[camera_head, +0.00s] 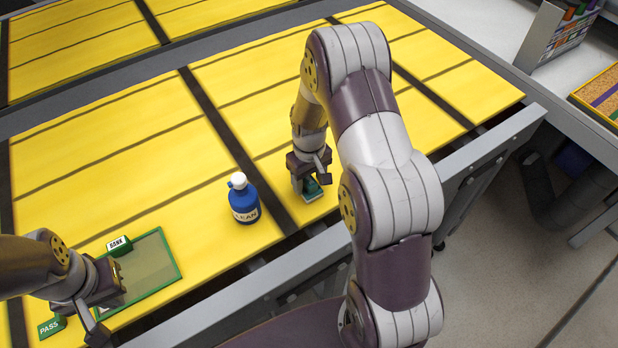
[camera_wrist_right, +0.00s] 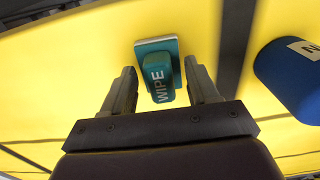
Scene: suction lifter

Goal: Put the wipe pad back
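The wipe pad (camera_head: 313,192) is a teal block with a raised handle marked WIPE, lying on the yellow slatted surface under my right gripper (camera_head: 311,182). In the right wrist view the wipe pad (camera_wrist_right: 159,75) shows between and slightly beyond the fingertips. The right gripper (camera_wrist_right: 163,78) is open, with a gap on each side of the handle. My left gripper (camera_head: 112,284) is low over the left part of a green-framed mat (camera_head: 157,265); whether its fingers are open is hidden.
A blue bottle (camera_head: 243,202) with a white cap stands left of the wipe pad. Small green DONE (camera_head: 119,245) and PASS (camera_head: 51,326) blocks are near the mat. A grey rail (camera_head: 268,290) runs along the front edge. A cork-coloured tray (camera_head: 605,92) is at far right.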

